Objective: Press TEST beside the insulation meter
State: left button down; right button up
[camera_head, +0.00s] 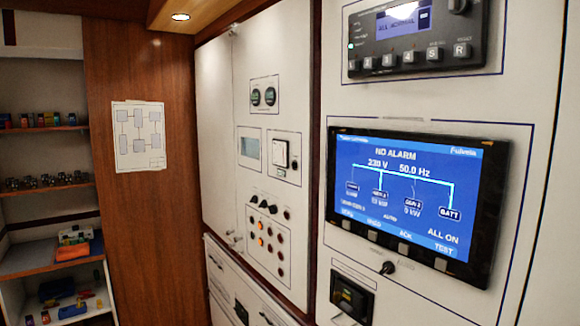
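A square dial meter (281,154) with a white face and dark frame is set in an outlined section of the middle panel. Its label is too small to read, so I cannot tell if it is the insulation meter. A small dark round control (294,166) sits just right of it. The word TEST (444,250) shows at the lower right of a large blue display (410,190), which reads NO ALARM, 230 V and 50.0 Hz. A row of small keys runs along the display's lower bezel. Neither of my grippers is in view.
A black alarm unit (420,38) with keys is above the display. A knob (387,268) and a black socket (351,297) are below it. Several lamps and knobs (262,230) are on the middle panel. Shelves (45,190) stand at left.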

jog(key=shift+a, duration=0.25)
